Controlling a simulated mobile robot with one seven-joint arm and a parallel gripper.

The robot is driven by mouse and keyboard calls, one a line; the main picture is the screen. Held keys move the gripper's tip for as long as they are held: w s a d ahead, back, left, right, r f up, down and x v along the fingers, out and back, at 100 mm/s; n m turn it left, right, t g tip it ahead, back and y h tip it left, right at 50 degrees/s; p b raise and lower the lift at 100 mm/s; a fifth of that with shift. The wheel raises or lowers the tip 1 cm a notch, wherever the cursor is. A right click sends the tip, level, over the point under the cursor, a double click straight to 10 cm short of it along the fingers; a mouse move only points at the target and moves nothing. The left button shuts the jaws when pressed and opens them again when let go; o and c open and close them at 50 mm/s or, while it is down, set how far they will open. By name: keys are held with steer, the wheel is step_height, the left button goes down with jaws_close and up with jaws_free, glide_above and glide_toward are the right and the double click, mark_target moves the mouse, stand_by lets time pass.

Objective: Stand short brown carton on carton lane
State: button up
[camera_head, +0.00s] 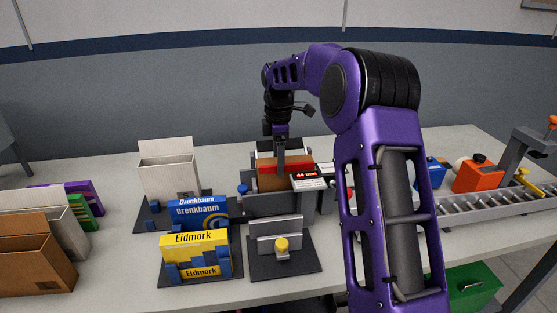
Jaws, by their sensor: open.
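A brown open carton (35,266) stands at the front left of the table. A brown surface (274,184) also shows in the grey holder (268,203) at the centre, below a red piece; I cannot tell which of the two is the short brown carton, or which fixture is the carton lane. My gripper (280,160) points down over the grey holder, close to the red and brown pieces. Its jaws are open, but the fingertips are small and partly lost against the holder, so contact with anything is unclear.
A white open carton (168,175), a blue Drenkbaum box (198,212) and a yellow Eidmork box (194,245) stand left of centre. Green (80,213) and purple boxes are at far left. A roller track (478,210) and an orange container (478,176) are right. My arm hides the right-centre table.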

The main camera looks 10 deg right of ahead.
steer(key=c, duration=1.1)
steer(key=shift+r+p, duration=1.35)
steer(key=shift+r, duration=0.15)
steer(key=shift+c, duration=0.3)
step_height(320, 180, up, 10)
step_height(320, 180, down, 2)
steer(key=shift+f, duration=0.2)
steer(key=shift+r, duration=0.15)
